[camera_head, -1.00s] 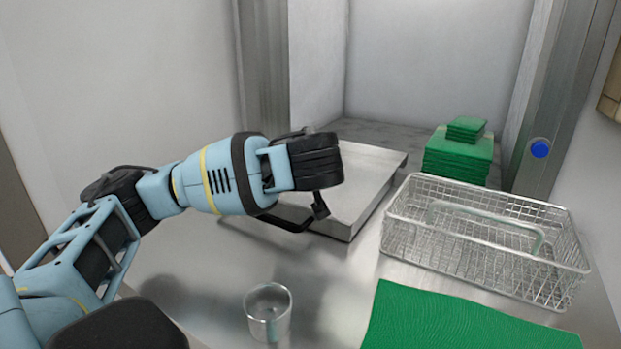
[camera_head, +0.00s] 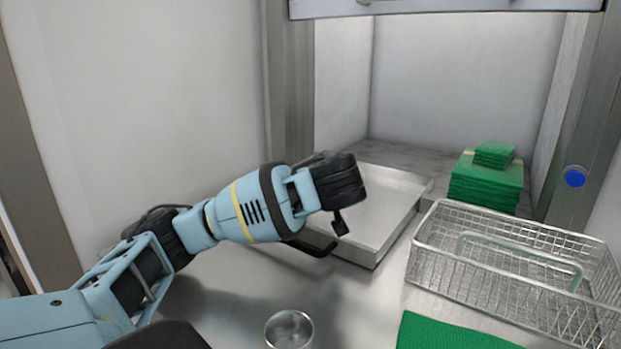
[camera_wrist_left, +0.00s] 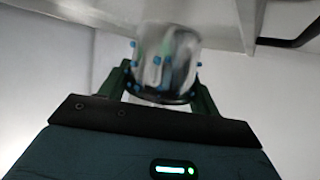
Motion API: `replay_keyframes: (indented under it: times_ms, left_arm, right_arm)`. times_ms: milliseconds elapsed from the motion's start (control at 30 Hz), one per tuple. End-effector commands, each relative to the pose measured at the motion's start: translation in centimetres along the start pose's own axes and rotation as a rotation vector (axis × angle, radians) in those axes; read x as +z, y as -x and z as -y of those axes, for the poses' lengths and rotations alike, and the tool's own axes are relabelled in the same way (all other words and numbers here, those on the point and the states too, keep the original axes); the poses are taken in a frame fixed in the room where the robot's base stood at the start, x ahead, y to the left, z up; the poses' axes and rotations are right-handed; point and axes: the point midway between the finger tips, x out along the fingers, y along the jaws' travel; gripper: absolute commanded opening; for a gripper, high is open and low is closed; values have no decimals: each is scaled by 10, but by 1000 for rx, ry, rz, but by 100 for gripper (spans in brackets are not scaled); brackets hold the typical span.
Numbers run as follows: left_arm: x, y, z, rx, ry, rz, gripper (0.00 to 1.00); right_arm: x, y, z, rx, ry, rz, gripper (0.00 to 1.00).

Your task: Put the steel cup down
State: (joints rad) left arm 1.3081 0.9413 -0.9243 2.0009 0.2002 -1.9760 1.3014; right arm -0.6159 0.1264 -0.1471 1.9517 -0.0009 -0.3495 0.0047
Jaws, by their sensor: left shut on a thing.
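In the left wrist view my left gripper (camera_wrist_left: 163,88) is shut on the steel cup (camera_wrist_left: 180,58), a shiny, blurred vessel between its fingers. In the head view my left wrist reaches over the near left part of a shallow steel tray, and its fingers and the held cup are hidden there. A clear, glass-like cup (camera_head: 289,331) stands on the steel counter (camera_head: 240,290) at the bottom edge, apart from my gripper. My right gripper is not in view.
The steel tray (camera_head: 385,215) lies in the hatch opening. A wire basket (camera_head: 520,265) stands at right. Stacked green cloths (camera_head: 485,185) lie behind it, and a green mat (camera_head: 450,333) in front. A blue button (camera_head: 574,177) is on the right frame. A raised door edge (camera_head: 450,8) shows above.

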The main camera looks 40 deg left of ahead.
Motion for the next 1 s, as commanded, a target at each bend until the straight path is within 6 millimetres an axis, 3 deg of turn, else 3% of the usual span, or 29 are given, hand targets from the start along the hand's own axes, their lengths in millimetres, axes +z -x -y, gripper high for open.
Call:
replay_keyframes:
  times_ms: [600, 767, 1000]
  left_arm:
    - [-35, -111, -10, -4, 2, 0, 39]
    - [-39, -126, -13, -2, 0, 0, 39]
    - [-38, -129, -13, 0, 0, -1, 39]
  right_arm:
    - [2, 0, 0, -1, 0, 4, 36]
    - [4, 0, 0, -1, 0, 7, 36]
    - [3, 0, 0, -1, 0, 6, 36]
